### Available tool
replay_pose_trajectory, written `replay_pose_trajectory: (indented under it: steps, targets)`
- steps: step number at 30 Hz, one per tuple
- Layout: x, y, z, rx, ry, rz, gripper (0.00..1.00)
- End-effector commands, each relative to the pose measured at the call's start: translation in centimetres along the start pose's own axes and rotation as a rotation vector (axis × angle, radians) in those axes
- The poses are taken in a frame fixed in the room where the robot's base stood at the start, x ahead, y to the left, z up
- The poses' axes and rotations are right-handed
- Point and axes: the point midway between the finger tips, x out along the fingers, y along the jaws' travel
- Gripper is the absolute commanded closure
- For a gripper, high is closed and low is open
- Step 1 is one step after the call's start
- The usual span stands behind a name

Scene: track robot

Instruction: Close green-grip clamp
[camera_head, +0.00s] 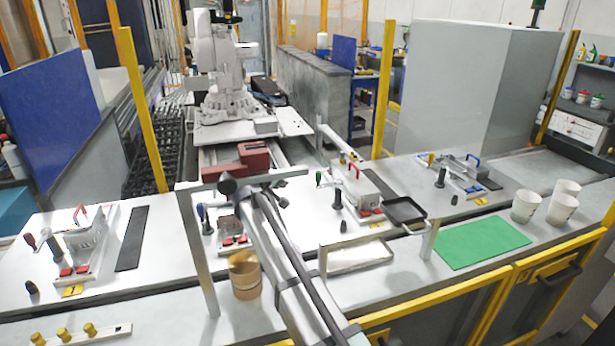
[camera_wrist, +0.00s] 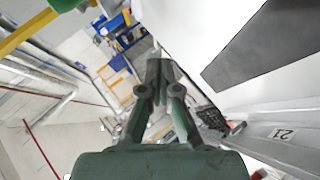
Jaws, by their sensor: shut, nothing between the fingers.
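The green-grip clamp (camera_head: 338,198) stands near the middle of the worktop in the head view. Its green grip (camera_head: 319,179) is on the left, above the table, beside a dark upright post. A white workpiece with a red handle stands by it, with red pads in front. The view is too small to tell the clamp's jaw position. In the wrist view, my gripper (camera_wrist: 158,68) has its dark fingers together, with nothing visible between them. It points past the worktop towards the room, away from any clamp I can recognise. I cannot place its fingertips surely in the head view.
Similar clamps have red (camera_head: 30,241), blue (camera_head: 201,212) and yellow (camera_head: 431,159) grips. A black tray (camera_head: 404,210), green mat (camera_head: 480,242) and white cups (camera_head: 526,206) lie to the right. A metal frame (camera_head: 197,250) crosses the foreground. A dark strip (camera_wrist: 270,50) is close in the wrist view.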

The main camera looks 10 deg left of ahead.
Motion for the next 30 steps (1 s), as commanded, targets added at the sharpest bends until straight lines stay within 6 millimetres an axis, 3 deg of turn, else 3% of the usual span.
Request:
replay_pose_trajectory:
  steps: [7,18,24,30]
  targets:
    - [0.0,0.1,1.1,-0.137,-0.055,0.210,1.00]
    - [-2.3,0.6,1.3,-0.316,-0.109,0.533,1.00]
    - [-2.7,0.8,1.1,-0.340,-0.114,0.581,1.00]
    - [-1.2,1.9,1.1,-0.341,-0.116,0.583,1.00]
